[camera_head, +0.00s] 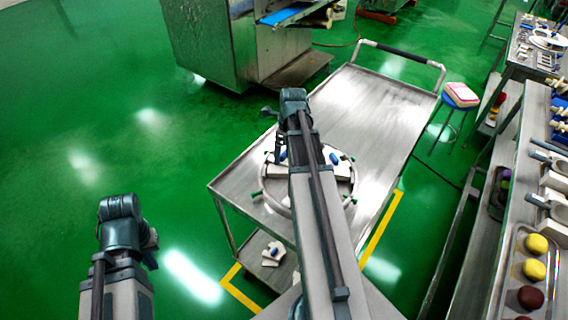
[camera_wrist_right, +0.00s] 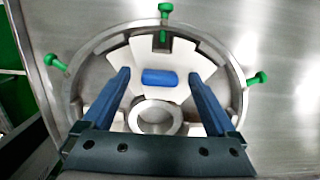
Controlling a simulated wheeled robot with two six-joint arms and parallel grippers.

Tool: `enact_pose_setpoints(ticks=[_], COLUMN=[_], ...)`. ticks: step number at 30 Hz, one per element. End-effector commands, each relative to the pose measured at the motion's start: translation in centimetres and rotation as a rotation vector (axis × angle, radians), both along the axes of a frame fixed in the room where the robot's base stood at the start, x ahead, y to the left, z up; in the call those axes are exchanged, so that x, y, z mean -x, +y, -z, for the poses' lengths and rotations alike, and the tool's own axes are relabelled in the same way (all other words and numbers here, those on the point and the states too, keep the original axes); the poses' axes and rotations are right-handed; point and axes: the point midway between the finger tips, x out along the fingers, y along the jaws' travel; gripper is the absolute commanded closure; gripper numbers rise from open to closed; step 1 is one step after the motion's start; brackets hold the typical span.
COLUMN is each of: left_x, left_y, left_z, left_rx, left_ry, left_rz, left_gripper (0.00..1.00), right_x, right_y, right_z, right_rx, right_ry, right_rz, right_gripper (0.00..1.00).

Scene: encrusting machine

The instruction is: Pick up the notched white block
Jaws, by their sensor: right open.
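A white block with a blue grip (camera_wrist_right: 158,78) on it lies inside a round metal frame (camera_wrist_right: 72,80) in the right wrist view. A metal ring (camera_wrist_right: 156,116) sits just below the grip. In the head view the frame (camera_head: 349,195) on the cart is partly hidden by my right arm, and white pieces with blue grips (camera_head: 334,158) show in it. My left arm is at the lower left, its gripper out of sight.
Green knobs (camera_wrist_right: 165,10) stick out around the frame. The metal cart top (camera_head: 370,100) is clear beyond it. White pieces (camera_head: 272,254) lie on the cart's lower shelf. A stool (camera_head: 460,95) stands at the right, near a long bench with trays.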

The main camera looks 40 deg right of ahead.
Motion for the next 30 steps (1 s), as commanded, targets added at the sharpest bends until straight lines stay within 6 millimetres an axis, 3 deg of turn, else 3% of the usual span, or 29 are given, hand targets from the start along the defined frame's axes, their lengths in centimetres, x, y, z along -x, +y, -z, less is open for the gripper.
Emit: enact_pose_setpoints(ticks=[2,16,30], left_x=[0.0,0.0,0.0], left_y=[0.0,0.0,0.0], left_z=[-0.04,-0.04,-0.1], left_rx=[0.0,0.0,0.0], left_ry=[0.0,0.0,0.0], left_rz=[0.0,0.0,0.0], left_gripper=[1.0,1.0,1.0], right_x=[0.0,0.01,0.01], right_y=[0.0,0.0,0.0], right_z=[-0.04,-0.04,-0.1], right_rx=[0.0,0.0,0.0], right_ry=[0.0,0.0,0.0], right_rz=[0.0,0.0,0.0], right_gripper=[0.17,1.0,1.0])
